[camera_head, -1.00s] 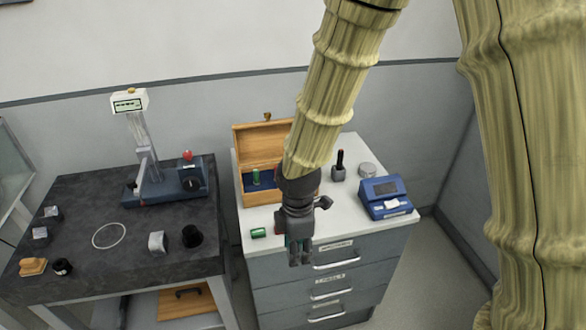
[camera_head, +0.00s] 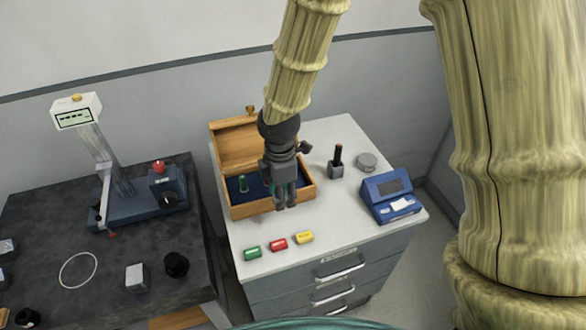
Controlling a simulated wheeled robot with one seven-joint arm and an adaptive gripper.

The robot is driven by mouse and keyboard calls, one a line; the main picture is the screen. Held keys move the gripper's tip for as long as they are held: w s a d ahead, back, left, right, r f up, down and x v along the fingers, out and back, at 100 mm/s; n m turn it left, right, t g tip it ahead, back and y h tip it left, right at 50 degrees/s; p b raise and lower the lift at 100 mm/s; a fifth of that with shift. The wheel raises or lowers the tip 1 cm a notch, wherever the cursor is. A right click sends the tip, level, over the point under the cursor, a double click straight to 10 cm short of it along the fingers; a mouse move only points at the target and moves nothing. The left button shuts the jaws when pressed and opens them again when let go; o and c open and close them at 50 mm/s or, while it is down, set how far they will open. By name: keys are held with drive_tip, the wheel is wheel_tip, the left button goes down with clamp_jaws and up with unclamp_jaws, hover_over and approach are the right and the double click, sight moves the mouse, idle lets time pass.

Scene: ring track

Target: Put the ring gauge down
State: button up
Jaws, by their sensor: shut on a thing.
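My gripper (camera_head: 286,203) points down over the front right part of the open wooden box (camera_head: 240,209) on the white cabinet top. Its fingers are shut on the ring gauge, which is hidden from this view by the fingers. The box has a dark blue lining, and a green-topped plug (camera_head: 243,183) stands in its left part. Green (camera_head: 252,254), red (camera_head: 278,245) and yellow (camera_head: 304,238) tags lie in a row on the cabinet top in front of the box. I cannot tell how high the fingertips are above the box.
A small block with a dark red-topped pin (camera_head: 337,165), a grey disc (camera_head: 366,161) and a blue device (camera_head: 391,197) stand right of the box. The dark bench (camera_head: 105,262) at left holds a measuring stand (camera_head: 120,180), a thin white circle (camera_head: 78,270) and small blocks.

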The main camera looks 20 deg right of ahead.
drive_tip(key=w+d+p, duration=0.1)
drive_tip(key=w+d, duration=0.1)
drive_tip(key=w, duration=0.1)
drive_tip(key=w+d+f+p, duration=0.1)
drive_tip(key=w+d, duration=0.1)
drive_tip(key=w, duration=0.2)
drive_tip(key=w+d+p, duration=0.1)
drive_tip(key=w+d, duration=0.1)
drive_tip(key=w, duration=0.1)
drive_tip(key=shift+w+d+f+p, duration=0.15)
drive_tip(key=shift+w+f+p, duration=0.15)
drive_tip(key=shift+w+f, duration=0.1)
drive_tip(key=shift+s+f+p, duration=0.2)
drive_tip(key=shift+p, duration=0.1)
drive_tip(key=shift+w+f+p, duration=0.1)
drive_tip(key=shift+f+p, duration=0.5)
drive_tip(key=shift+f, duration=0.8)
drive_tip(key=shift+f, duration=0.15)
drive_tip(key=o, duration=1.2)
drive_tip(key=shift+c, duration=0.2)
wheel_tip(320, 180, up, 12)
drive_tip(key=b, duration=0.4)
